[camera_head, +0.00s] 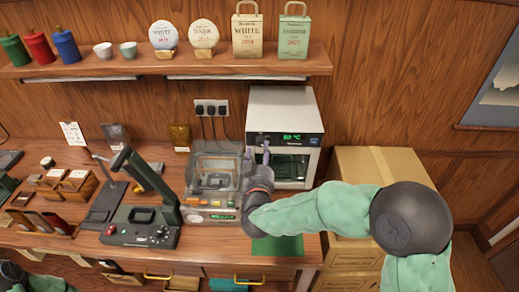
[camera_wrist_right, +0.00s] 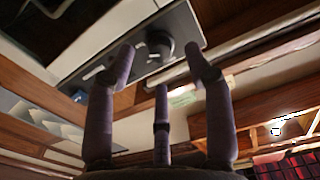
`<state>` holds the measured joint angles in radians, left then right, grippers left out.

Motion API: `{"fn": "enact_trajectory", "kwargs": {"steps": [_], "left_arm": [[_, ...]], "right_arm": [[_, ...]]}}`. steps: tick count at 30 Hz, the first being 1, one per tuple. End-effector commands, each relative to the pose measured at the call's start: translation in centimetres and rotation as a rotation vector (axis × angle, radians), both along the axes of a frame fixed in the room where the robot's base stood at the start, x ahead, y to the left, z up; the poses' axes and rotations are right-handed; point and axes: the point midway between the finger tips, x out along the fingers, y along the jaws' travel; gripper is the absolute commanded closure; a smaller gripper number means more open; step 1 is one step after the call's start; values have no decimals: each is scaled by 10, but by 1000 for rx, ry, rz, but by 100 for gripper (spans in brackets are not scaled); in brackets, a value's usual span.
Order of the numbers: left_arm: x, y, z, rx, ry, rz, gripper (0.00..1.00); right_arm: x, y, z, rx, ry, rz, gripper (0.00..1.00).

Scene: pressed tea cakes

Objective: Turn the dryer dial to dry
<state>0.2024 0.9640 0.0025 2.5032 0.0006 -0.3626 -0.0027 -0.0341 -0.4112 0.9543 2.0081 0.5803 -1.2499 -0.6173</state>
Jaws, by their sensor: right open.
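The dryer is a white box-shaped appliance (camera_head: 285,103) with a lit green display reading about 60 °C, standing against the back wall. My right gripper (camera_head: 257,152) is open and empty at the left of its front, fingers pointing up at the control panel. In the right wrist view a dark round dial (camera_wrist_right: 160,44) sits on the grey panel (camera_wrist_right: 98,80). The open fingers of my right gripper (camera_wrist_right: 160,62) lie to either side of it; whether they touch it I cannot tell. The dial's setting is not readable. My left gripper is not in view.
A clear-lidded machine (camera_head: 212,170) stands close left of my right gripper. A black press-like device (camera_head: 140,225) is further left. A green mat (camera_head: 278,245) lies at the counter's front. Cardboard boxes (camera_head: 345,165) stand right of the dryer. A shelf (camera_head: 200,66) runs above.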

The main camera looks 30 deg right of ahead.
Motion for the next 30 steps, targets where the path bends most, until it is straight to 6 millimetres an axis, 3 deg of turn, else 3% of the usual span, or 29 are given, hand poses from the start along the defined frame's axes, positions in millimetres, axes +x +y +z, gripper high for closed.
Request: {"fn": "enact_trajectory", "kwargs": {"steps": [6,18,20,24,30], "left_arm": [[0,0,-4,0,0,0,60],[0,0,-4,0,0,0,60],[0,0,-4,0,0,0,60],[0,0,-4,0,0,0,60],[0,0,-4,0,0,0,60]], "right_arm": [[22,-14,-1,1,1,-1,47],[28,-17,0,0,0,1,47],[27,-17,0,0,0,1,61],[27,-17,0,0,0,1,100],[27,-16,-1,3,1,1,100]]}}
